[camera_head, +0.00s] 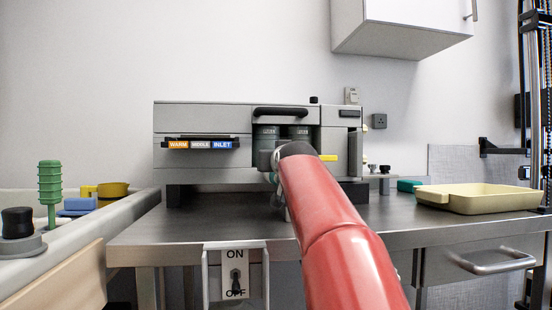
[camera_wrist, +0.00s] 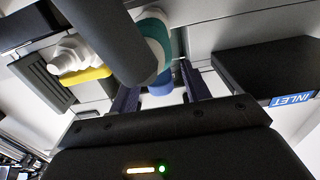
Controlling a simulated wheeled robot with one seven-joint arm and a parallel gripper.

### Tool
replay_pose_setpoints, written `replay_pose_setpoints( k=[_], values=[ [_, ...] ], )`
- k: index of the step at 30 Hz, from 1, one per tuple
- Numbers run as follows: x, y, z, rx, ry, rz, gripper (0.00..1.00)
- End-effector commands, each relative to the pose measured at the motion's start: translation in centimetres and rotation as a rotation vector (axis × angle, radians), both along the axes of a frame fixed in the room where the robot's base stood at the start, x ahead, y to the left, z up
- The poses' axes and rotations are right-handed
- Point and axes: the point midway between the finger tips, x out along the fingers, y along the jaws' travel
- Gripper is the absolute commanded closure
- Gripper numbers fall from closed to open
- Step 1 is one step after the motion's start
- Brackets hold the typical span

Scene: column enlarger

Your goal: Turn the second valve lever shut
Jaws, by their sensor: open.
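The grey machine (camera_head: 200,120) stands on the metal counter, with a tag bar (camera_head: 200,143) reading WARM, MIDDLE and INLET. My red arm reaches to its front middle and hides that area and my gripper in the head view. In the wrist view my gripper (camera_wrist: 160,90) is open, its two dark fingers spread. A teal and white rounded piece (camera_wrist: 157,35) with a blue end (camera_wrist: 160,88) shows beyond and between the fingers. A thick dark grey bar (camera_wrist: 112,35) crosses in front of it. I cannot tell surely which part is the second valve lever, or whether a finger touches it.
An ON/OFF switch (camera_head: 236,280) is below the counter front. A pale yellow tray (camera_head: 480,198) lies on the right of the counter. A white knob (camera_wrist: 72,55) and a yellow tag (camera_wrist: 90,76) are left of the fingers; the INLET tag (camera_wrist: 292,100) is right.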

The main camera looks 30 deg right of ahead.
Motion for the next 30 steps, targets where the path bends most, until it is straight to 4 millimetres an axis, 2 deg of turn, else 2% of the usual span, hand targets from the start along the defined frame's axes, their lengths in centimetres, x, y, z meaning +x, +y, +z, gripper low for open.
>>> replay_pose_setpoints(
  k=[4, 12, 23, 30],
  values=[
    [1.06, -0.29, 0.02, 0.000, 0.000, 0.000, 0.53],
    [1.21, -0.34, -0.03, 0.000, 0.000, 0.000, 0.53],
    [1.20, -0.32, -0.03, 0.000, 0.000, 0.000, 0.99],
    [1.20, -0.29, -0.03, 0.000, 0.000, -0.001, 1.00]
  ],
)
